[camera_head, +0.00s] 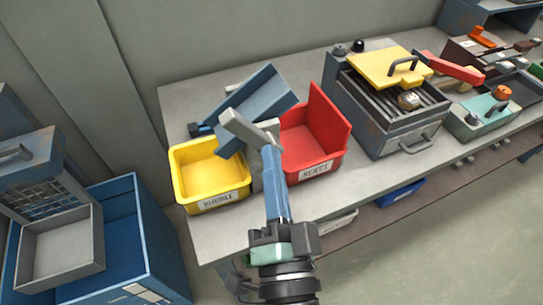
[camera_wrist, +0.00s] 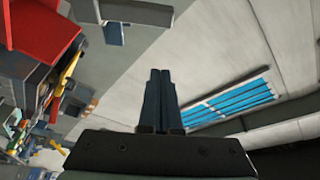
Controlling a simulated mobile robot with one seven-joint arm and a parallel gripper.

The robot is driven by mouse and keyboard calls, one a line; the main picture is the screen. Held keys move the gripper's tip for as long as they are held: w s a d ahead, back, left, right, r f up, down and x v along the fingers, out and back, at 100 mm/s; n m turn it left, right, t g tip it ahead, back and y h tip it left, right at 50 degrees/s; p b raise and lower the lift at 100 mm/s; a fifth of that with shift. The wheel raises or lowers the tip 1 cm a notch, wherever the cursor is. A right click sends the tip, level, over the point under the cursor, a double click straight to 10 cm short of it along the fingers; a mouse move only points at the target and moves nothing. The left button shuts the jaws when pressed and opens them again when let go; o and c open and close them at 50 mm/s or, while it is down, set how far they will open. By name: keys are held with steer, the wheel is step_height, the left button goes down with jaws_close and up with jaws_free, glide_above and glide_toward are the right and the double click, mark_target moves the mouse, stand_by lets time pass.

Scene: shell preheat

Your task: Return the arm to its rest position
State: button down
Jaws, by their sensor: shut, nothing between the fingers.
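My gripper (camera_wrist: 159,75) shows in the wrist view with its two dark fingers together and nothing between them. It points past the bench toward the pale wall, and no object is near the fingertips. In the head view my arm rises from the bottom middle and stands in front of the bench, between the yellow bin (camera_head: 209,178) and the red bin (camera_head: 312,142). I cannot make out the fingertips in the head view. The red bin also shows at the upper left of the wrist view (camera_wrist: 40,28).
On the bench (camera_head: 335,195), a grill (camera_head: 400,130) with a yellow lid (camera_head: 390,67) holds a small round part (camera_head: 409,99). A teal tray (camera_head: 478,120) stands farther right. A blue container (camera_head: 135,235) stands at lower left. The floor at lower right is clear.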

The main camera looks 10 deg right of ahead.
stand_by(0.4)
steer(key=a+r+n+t+p, duration=0.2)
steer(key=r+n, duration=0.3)
steer(key=r, duration=1.6)
steer(key=a+r+n+t+p, duration=0.2)
steer(key=r+n+t, duration=0.3)
steer(key=r, duration=1.6)
steer(key=shift+s+n+p, duration=0.3)
steer(key=shift+n+p, duration=0.2)
steer(key=shift+p, duration=0.3)
steer(key=c, duration=1.6)
jaws_free()
steer(key=shift+f, duration=0.1)
